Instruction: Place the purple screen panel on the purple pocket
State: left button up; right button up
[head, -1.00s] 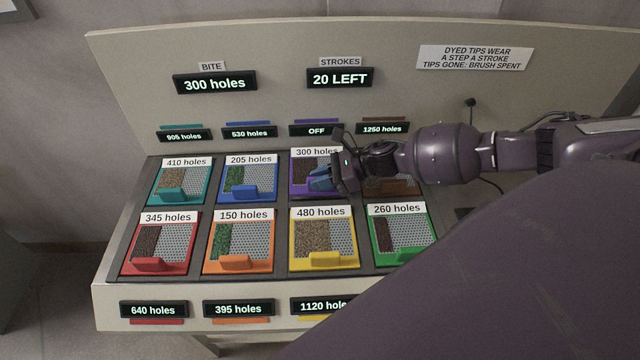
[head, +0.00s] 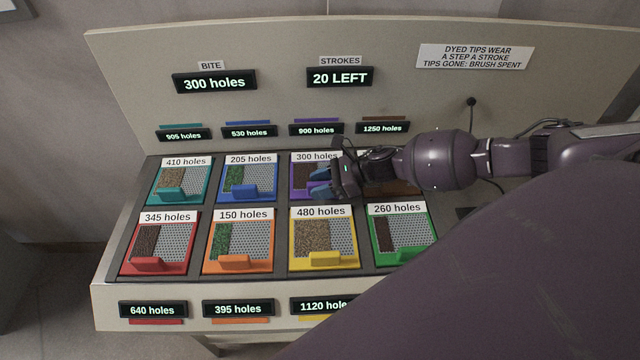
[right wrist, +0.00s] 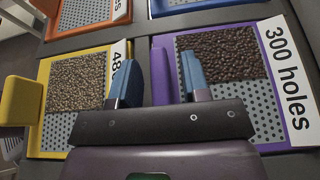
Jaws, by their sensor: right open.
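The purple screen panel (head: 296,190) lies in the third place of the back row, under a "300 holes" label. It also shows in the right wrist view (right wrist: 262,108), with brown bristly fill over part of its perforated grey screen. It looks flat, and the pocket under it is hidden. My right gripper (head: 316,182) is at the panel's handle. In the right wrist view its blue fingers (right wrist: 160,60) are open, one on each side of the purple handle (right wrist: 164,75). My left gripper is not in view.
The blue panel (head: 249,180) lies left of it, the yellow panel (head: 325,262) in front, and a brown place (head: 395,188) right, partly behind my arm. Green, orange, red and teal panels fill other places. An upright back board (head: 270,110) stands behind.

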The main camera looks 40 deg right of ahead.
jog(key=shift+r, duration=0.1)
jog(key=shift+r, duration=0.15)
jog(key=v, duration=1.1)
jog(key=shift+b, duration=0.4)
jog(key=shift+s+d+r, duration=0.15)
jog(key=shift+s+d, duration=0.05)
jog(key=shift+d, duration=0.2)
